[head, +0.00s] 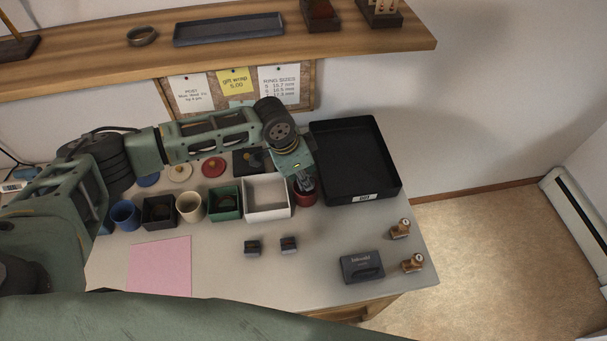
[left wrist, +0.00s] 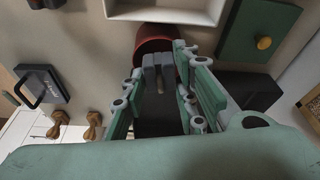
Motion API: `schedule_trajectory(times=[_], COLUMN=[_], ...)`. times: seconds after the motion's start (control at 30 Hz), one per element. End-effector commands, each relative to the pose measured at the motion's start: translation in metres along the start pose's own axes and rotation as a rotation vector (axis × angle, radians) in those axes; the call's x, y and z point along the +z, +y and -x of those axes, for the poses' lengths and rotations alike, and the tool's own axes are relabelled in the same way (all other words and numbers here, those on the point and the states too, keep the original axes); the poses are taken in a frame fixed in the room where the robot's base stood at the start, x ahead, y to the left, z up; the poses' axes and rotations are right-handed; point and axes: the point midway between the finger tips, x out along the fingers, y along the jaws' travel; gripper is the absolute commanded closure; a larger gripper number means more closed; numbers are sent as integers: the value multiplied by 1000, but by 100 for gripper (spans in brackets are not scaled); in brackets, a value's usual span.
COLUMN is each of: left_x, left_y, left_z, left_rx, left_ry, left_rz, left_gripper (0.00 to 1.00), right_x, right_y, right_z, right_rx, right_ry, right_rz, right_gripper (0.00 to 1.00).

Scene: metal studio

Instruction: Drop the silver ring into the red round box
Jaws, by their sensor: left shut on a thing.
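The red round box (head: 306,198) stands open on the table, right of the white square box. My left gripper (head: 306,183) is just above it, pointing down and partly covering its opening. In the left wrist view the red round box (left wrist: 155,38) lies beyond the fingertips. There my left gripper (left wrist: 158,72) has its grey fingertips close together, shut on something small. I take this to be the silver ring, but it is mostly hidden between the pads and I cannot make out its shape. My right gripper is not in view.
The white square box (head: 267,197), green box (head: 225,203), cream round box (head: 190,207), black box (head: 159,212) and blue round box (head: 125,215) stand in a row. A red lid (head: 213,167) lies behind them. A large black tray (head: 355,160) is close on the right.

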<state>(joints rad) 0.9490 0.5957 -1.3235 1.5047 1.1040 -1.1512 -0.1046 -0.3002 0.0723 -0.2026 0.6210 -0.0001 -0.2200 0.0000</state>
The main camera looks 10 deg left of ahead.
Motion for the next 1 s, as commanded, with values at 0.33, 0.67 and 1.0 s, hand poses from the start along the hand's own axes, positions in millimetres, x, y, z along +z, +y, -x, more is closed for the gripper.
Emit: schedule_trajectory(times=[0.33, 0.67, 1.0], left_x=[0, 0, 0], left_y=[0, 0, -1], left_z=[0, 0, 44], left_rx=[0, 1, -1], left_ry=[0, -1, 2], left_rz=[0, 0, 0], left_gripper=[56, 51, 51], right_x=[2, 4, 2], right_y=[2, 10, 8], right_z=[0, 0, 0], right_rx=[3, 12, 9], right_ry=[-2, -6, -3], right_rz=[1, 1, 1], right_gripper=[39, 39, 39])
